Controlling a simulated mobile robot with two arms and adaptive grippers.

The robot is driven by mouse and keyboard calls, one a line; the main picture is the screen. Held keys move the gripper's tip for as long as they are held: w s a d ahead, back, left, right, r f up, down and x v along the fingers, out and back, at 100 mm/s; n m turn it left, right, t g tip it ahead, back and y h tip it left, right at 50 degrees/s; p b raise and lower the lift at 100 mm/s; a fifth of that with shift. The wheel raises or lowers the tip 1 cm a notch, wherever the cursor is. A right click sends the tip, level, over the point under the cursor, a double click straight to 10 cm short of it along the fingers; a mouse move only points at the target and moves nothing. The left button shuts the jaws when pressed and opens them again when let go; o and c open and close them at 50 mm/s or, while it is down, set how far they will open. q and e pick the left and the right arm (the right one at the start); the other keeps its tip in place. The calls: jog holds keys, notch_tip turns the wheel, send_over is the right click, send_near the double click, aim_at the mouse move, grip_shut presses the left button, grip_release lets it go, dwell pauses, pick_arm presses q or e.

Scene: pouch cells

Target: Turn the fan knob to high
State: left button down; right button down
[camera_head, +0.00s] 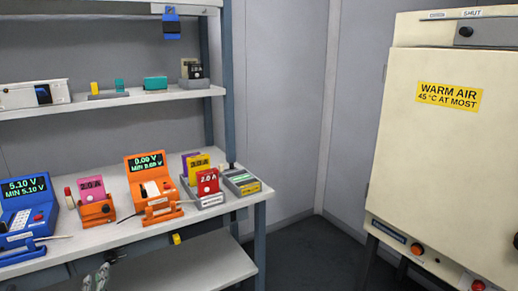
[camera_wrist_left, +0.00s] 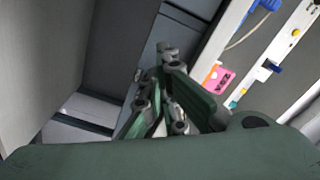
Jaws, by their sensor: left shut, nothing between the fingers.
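A cream cabinet (camera_head: 440,150) labelled "WARM AIR 45 °C AT MOST" stands at the right in the head view. Along its lower edge are a small dark display (camera_head: 389,230), an orange round control (camera_head: 417,249) and a red one (camera_head: 478,285). I cannot read which of these, if any, is the fan knob. My left gripper (camera_head: 97,278) is low at the bottom left, in front of the bench and far from the cabinet. In the left wrist view it (camera_wrist_left: 168,62) is shut and empty. My right gripper is not in view.
The bench (camera_head: 120,190) at the left holds a blue meter (camera_head: 25,205), an orange meter (camera_head: 150,180), and coloured pouch cells in holders. A shelf (camera_head: 130,98) above carries small items. Open dark floor (camera_head: 310,250) lies between bench and cabinet.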

pick_arm(q)
jog(key=v, duration=0.3)
jog(key=shift+s+d, duration=0.15)
